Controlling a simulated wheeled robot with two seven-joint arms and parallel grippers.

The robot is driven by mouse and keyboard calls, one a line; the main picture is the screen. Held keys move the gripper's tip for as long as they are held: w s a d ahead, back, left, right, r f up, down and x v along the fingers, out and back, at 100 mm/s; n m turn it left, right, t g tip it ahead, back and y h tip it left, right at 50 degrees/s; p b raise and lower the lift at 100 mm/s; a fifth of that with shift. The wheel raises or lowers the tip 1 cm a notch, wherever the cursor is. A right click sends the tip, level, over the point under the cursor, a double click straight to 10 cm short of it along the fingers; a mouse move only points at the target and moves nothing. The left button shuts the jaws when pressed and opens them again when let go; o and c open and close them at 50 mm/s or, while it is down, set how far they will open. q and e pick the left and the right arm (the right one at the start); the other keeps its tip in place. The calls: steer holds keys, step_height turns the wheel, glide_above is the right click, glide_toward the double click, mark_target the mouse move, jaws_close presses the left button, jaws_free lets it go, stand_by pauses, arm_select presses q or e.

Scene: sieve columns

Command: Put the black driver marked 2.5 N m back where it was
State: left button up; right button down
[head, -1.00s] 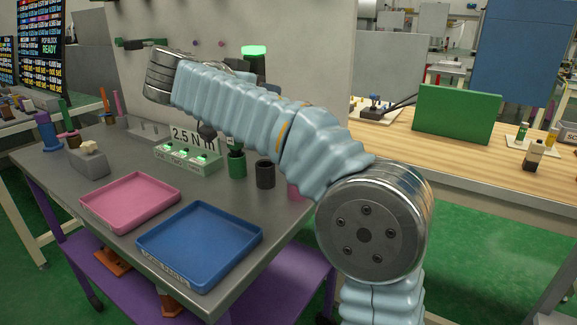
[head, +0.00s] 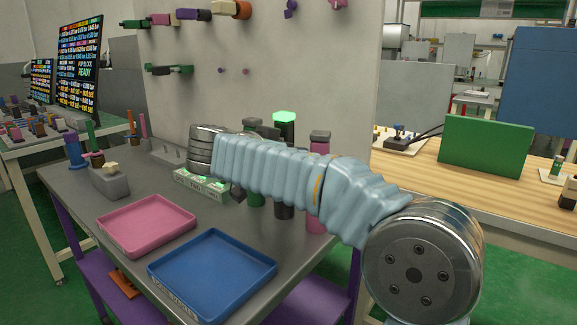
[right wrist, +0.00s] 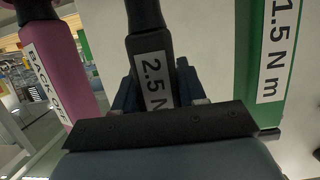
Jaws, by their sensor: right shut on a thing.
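The black driver marked 2.5 N m (right wrist: 149,50) is between the fingers of my right gripper (right wrist: 157,92), which is shut on it. It stands between a pink driver (right wrist: 60,70) and a green driver marked 1.5 N m (right wrist: 270,60). In the head view a green-lit cap (head: 284,117) tops a dark body behind my right arm, and a black part (head: 284,212) shows below the arm. The arm hides the grip and the middle of that row. I cannot tell whether the driver's lower end is seated. My left gripper is not in view.
A pink tray (head: 146,247) and a blue tray (head: 212,311) lie on the grey bench, left of the driver row. A box with green lights (head: 190,181) sits behind them, partly hidden. A grey block (head: 110,183) stands at the left. A pegboard wall (head: 340,50) rises behind.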

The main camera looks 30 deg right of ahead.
steer(key=shift+f, duration=1)
steer(key=shift+f+b, duration=0.25)
steer(key=shift+b, duration=0.3)
steer(key=c, duration=0.6)
jaws_free()
steer(key=shift+c, duration=0.2)
steer(key=shift+r+p, duration=0.25)
steer(key=shift+p, duration=0.4)
steer(key=b+v, duration=0.1)
steer(key=v, duration=1.2)
steer(key=shift+a+f+b, duration=0.25)
steer(key=shift+a+b, duration=0.05)
steer(key=shift+a, duration=0.1)
steer(key=shift+s, duration=0.1)
